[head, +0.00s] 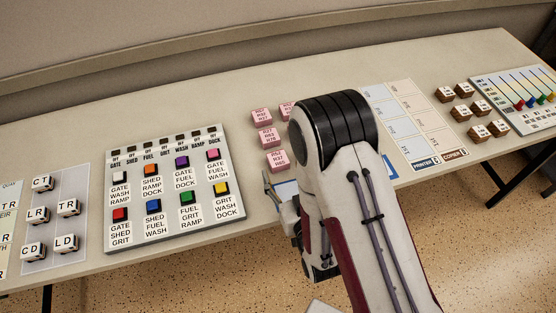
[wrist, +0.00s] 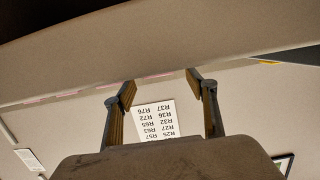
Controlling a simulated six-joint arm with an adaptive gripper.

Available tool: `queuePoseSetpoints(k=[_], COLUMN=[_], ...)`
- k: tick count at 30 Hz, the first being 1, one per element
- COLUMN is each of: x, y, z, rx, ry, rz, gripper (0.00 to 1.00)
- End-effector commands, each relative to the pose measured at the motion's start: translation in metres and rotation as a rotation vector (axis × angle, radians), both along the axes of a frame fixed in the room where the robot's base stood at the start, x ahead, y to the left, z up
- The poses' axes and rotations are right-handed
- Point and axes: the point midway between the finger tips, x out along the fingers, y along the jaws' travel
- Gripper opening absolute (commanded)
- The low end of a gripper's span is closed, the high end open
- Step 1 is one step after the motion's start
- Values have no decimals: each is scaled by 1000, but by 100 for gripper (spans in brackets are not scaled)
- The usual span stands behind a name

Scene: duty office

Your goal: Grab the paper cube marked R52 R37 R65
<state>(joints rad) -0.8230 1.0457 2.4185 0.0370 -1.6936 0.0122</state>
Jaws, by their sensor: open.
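Several pink paper cubes with dark printed codes stand on the table: one at the back left (head: 261,115), one beside it (head: 287,108) partly hidden by my arm, one in the middle (head: 267,137) and one at the front (head: 277,160). The print is too small to read surely, so I cannot tell which is R52 R37 R65. My gripper (head: 271,186) is near the table's front edge, just in front of the front cube, and partly hidden by my arm. In the wrist view my gripper (wrist: 162,82) is open, with nothing between its fingers.
A button panel (head: 108,215) lies left of the cubes, with lettered white cubes (head: 67,208) beyond it. A printed chart (head: 404,110), brown cubes (head: 463,89) and a coloured board (head: 500,84) lie right. The wrist view shows a white sheet of R-codes (wrist: 156,122), upside down.

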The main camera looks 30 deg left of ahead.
Motion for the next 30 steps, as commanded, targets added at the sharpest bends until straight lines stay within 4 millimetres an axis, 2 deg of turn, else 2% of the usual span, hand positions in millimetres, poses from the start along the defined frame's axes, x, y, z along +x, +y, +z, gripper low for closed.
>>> queuePoseSetpoints(k=[13, 30], x=[30, 34], y=[27, 31], z=[-5, -6], rx=[1, -1], ry=[-1, 1], rz=[0, 0], gripper=[57, 57])
